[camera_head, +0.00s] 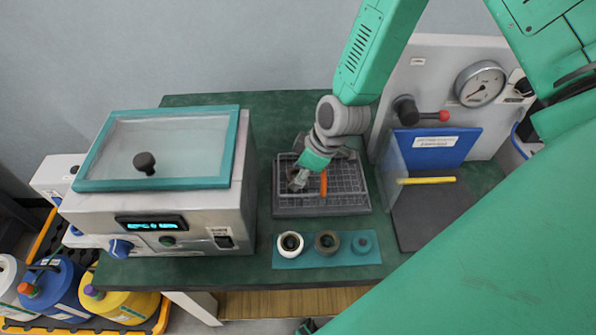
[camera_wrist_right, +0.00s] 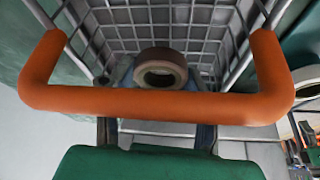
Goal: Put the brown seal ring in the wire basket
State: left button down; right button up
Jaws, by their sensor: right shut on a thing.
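The wire basket (camera_head: 348,203) is a grey mesh tray on the green bench, with an orange handle (camera_head: 323,184) across it. In the right wrist view the orange handle (camera_wrist_right: 160,104) crosses close in front, with the mesh (camera_wrist_right: 150,22) behind. My right gripper (camera_head: 296,178) reaches down over the basket's left part and is shut on a brownish seal ring (camera_wrist_right: 160,72). The ring shows beyond the handle, against the mesh; I cannot tell whether it touches the basket floor. My left gripper is not in view.
A teal mat (camera_head: 342,258) in front of the basket carries a cream ring (camera_head: 281,244), a dark brownish ring (camera_head: 327,252) and a blue-teal ring (camera_head: 362,251). A lidded bath (camera_head: 190,222) stands left. A gauge panel (camera_head: 418,82) stands right.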

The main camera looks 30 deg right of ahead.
jog(key=shift+f+b, duration=0.3)
jog(key=shift+f, duration=0.15)
jog(key=o, duration=1.3)
jog(key=shift+c, duration=0.2)
notch_tip(320, 180, up, 10)
jog(key=p, duration=0.8)
jog(key=shift+p, duration=0.35)
jog(key=shift+s, duration=0.1)
